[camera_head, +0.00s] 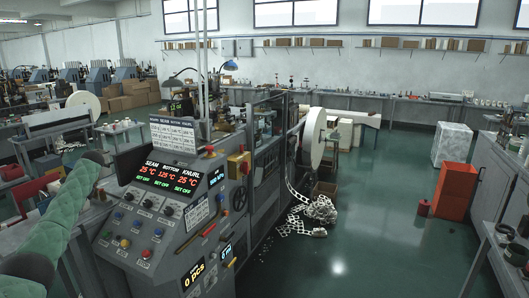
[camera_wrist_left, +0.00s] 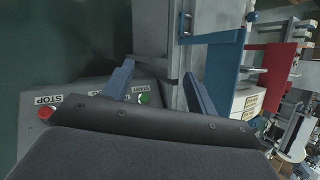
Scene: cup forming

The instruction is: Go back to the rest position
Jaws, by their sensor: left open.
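My left gripper (camera_wrist_left: 158,84) shows in the left wrist view with its two blue-grey fingers spread apart and nothing between them. Behind the fingers is a grey panel with a green START button (camera_wrist_left: 144,99), partly hidden by the gripper, and a red STOP button (camera_wrist_left: 45,113) to the left. The fingers appear apart from the buttons, but the exact gap cannot be told. In the head view my green-sleeved left arm is at the left edge, and its fingers cannot be made out. My right gripper is in neither view.
The forming machine's control console (camera_head: 165,220) stands close in front, with lit displays. A white paper reel (camera_head: 313,138) is behind it, with scrap strip (camera_head: 318,210) on the floor. The green floor between is mostly open.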

